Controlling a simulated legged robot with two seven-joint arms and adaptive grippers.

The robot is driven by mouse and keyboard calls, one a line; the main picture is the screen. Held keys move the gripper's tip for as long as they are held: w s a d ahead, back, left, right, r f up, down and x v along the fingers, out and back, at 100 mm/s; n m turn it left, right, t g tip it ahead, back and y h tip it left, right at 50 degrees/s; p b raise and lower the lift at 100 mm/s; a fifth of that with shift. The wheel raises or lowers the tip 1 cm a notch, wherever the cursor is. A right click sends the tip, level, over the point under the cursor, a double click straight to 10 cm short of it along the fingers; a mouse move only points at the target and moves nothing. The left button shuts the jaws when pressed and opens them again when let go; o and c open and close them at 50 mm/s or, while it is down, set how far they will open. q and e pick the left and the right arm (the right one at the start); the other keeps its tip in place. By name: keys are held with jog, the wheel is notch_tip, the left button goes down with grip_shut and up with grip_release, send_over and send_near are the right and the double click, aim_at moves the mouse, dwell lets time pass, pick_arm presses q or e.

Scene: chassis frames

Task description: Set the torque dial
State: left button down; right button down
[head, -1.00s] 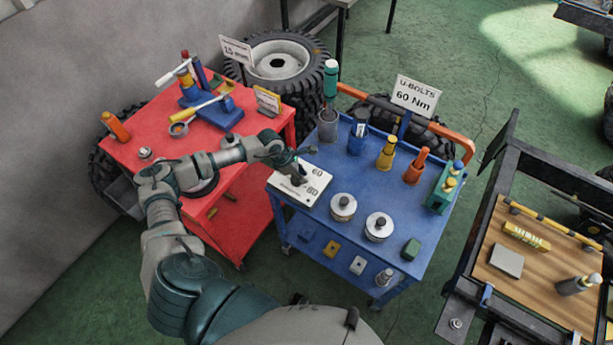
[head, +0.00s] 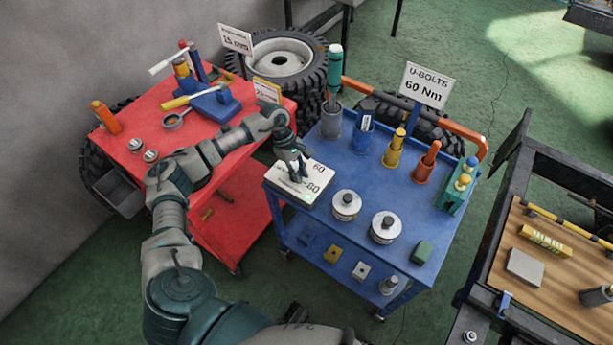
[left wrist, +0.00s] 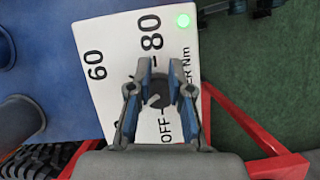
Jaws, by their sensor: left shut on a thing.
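The torque dial's white panel (head: 318,177) sits at the left front corner of the blue cart and shows 60 and 80. In the left wrist view the panel (left wrist: 112,38) also reads OFF and Nm, with a lit green lamp (left wrist: 183,20) at its corner. My left gripper (head: 296,178) points down over the panel. In the left wrist view its two blue-padded fingers (left wrist: 158,88) are shut on the dark dial knob (left wrist: 157,95), one on each side. The knob's pointer is too unclear to read. My right gripper is not in view.
A sign (head: 427,84) on the blue cart (head: 375,190) reads U-BOLTS 60 Nm. Two round silver pieces (head: 346,204) stand right of the panel, with several coloured holders behind. A red cart (head: 150,115) with tools stands at left, a wooden-topped bench (head: 540,295) at right.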

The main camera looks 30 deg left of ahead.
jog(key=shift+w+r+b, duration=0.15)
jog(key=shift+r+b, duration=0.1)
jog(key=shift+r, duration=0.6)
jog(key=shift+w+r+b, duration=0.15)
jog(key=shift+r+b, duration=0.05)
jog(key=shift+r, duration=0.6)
